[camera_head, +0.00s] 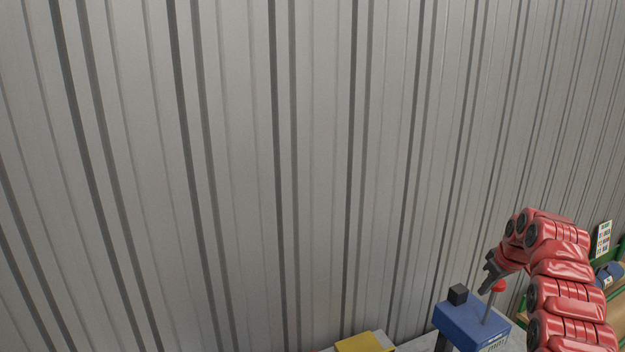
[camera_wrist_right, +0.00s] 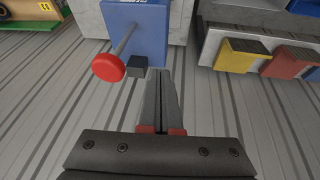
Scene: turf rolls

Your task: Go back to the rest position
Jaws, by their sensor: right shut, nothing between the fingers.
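My right arm, red, comes in at the lower right of the head view. Its gripper (camera_head: 488,273) is near a blue box (camera_head: 470,327) that carries a lever with a red knob (camera_head: 498,286) and a small black block (camera_head: 458,295). In the right wrist view my right gripper (camera_wrist_right: 160,85) is shut with nothing between its fingers. There the blue box (camera_wrist_right: 142,35), the red knob (camera_wrist_right: 109,67) and the black block (camera_wrist_right: 137,66) lie beyond the fingertips. I cannot tell whether the gripper touches the box. My left gripper is not in view.
A ribbed grey metal wall (camera_head: 230,150) fills most of the head view. A yellow block (camera_head: 365,343) shows at the bottom edge. In the wrist view, yellow (camera_wrist_right: 242,56) and red (camera_wrist_right: 291,63) blocks sit on a grey unit at right. A wooden shelf with a sign (camera_head: 604,238) stands at far right.

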